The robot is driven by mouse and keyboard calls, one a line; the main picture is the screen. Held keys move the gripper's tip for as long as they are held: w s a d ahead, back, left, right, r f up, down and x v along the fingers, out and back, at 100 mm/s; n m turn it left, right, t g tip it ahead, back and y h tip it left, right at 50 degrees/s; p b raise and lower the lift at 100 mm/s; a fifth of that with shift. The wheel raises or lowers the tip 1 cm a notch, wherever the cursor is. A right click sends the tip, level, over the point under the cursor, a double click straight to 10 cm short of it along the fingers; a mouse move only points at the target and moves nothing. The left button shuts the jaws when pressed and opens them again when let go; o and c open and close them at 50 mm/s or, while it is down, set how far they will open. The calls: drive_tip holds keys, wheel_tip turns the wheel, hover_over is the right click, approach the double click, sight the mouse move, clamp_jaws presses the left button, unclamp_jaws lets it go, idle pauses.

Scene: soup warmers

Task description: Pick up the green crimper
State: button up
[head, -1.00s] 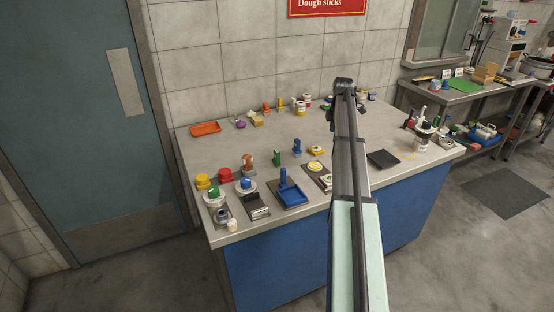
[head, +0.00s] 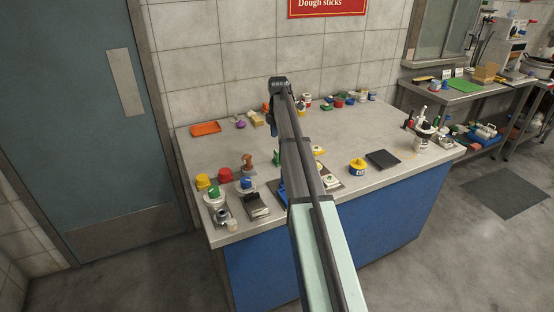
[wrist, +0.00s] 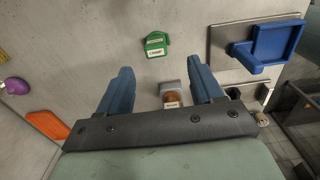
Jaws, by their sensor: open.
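The green crimper (wrist: 156,44) stands on the worktop in the wrist view, with pale labels on it. It lies beyond my fingertips, near the middle of the picture. In the head view the crimper (head: 276,158) shows as a small green piece just left of my arm, which partly covers it. My gripper (wrist: 158,74) is open, its two blue fingers wide apart with nothing held. In the head view my gripper (head: 272,122) is over the worktop, behind the crimper, its fingers mostly hidden by my arm.
In the wrist view, a brown-topped item (wrist: 171,98) shows between the fingers and a blue tray-like tool (wrist: 275,45) stands at right. An orange tray (wrist: 47,126) and a purple knob (wrist: 17,86) are at left. The worktop (head: 225,150) is clear around its left middle.

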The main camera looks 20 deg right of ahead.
sight(277, 151)
wheel_tip(277, 151, down, 5)
drive_tip(key=shift+f, duration=0.1)
drive_tip(key=shift+w+f, duration=0.2)
drive_tip(key=shift+f, duration=1.15)
drive_tip(key=shift+w+f, duration=0.15)
drive_tip(key=shift+f, duration=1.2)
drive_tip(key=shift+r, duration=0.1)
drive_tip(key=c, duration=1.1)
